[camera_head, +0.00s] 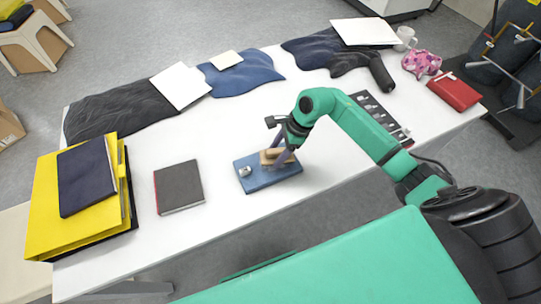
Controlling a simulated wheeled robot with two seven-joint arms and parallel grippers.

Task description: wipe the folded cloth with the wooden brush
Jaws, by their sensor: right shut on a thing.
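The folded cloth (256,184) is a flat blue rectangle on the white table, in the middle of the head view. The wooden brush (268,158) is a small light-brown block over the cloth's upper right part. My right gripper (277,152) is shut on the brush from above. Its fingers partly hide the brush. I cannot tell whether the brush touches the cloth. A small silvery round object (244,171) sits on the cloth's left side. My left gripper is not in view.
A dark book (179,187) and a yellow binder (45,212) with a navy book (84,178) lie to the left. Dark and blue garments (240,77) line the far edge. A black tray (372,108) lies behind my right arm, with a red book (455,92) at far right.

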